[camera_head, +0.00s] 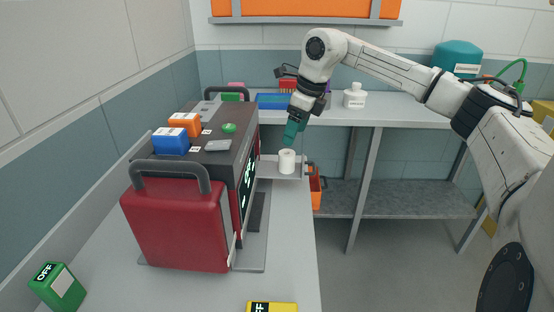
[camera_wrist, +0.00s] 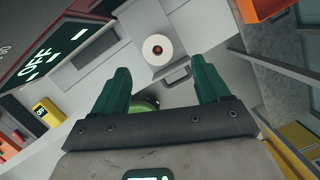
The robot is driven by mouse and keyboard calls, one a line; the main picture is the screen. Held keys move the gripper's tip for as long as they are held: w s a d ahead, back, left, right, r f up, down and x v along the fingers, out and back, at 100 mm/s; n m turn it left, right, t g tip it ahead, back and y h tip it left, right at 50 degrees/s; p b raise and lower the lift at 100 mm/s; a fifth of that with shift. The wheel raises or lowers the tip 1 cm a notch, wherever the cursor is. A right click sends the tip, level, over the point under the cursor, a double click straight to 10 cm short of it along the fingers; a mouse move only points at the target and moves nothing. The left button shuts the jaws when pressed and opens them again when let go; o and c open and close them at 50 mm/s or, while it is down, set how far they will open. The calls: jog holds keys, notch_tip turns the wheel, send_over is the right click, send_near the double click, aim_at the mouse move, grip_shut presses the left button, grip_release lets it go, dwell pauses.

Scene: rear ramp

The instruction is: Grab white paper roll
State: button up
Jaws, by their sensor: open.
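The white paper roll (camera_head: 287,161) stands upright on a small grey tray (camera_head: 268,169) beside the dark machine in the head view. In the wrist view the roll (camera_wrist: 158,49) shows from above, with its brown core visible, ahead of and between my fingertips. My gripper (camera_head: 293,135) is just above and behind the roll in the head view. In the wrist view its green fingers (camera_wrist: 162,80) are spread wide with nothing between them, and the roll is apart from both.
The dark machine (camera_head: 229,155) with a red front case (camera_head: 178,225) stands left of the roll. Blue and orange boxes sit on it. An orange bin (camera_head: 315,190) hangs right of the tray. A white bottle (camera_head: 355,96) stands on the back table. A green round object (camera_wrist: 146,103) shows below my fingers.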

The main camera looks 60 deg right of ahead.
aim_at(285, 158)
jog(key=x, duration=0.4)
jog(key=shift+w+f, duration=0.2)
jog(key=shift+f, duration=0.1)
jog(key=shift+x, duration=2.8)
jog(key=shift+s+a, duration=0.15)
jog(key=c, duration=1)
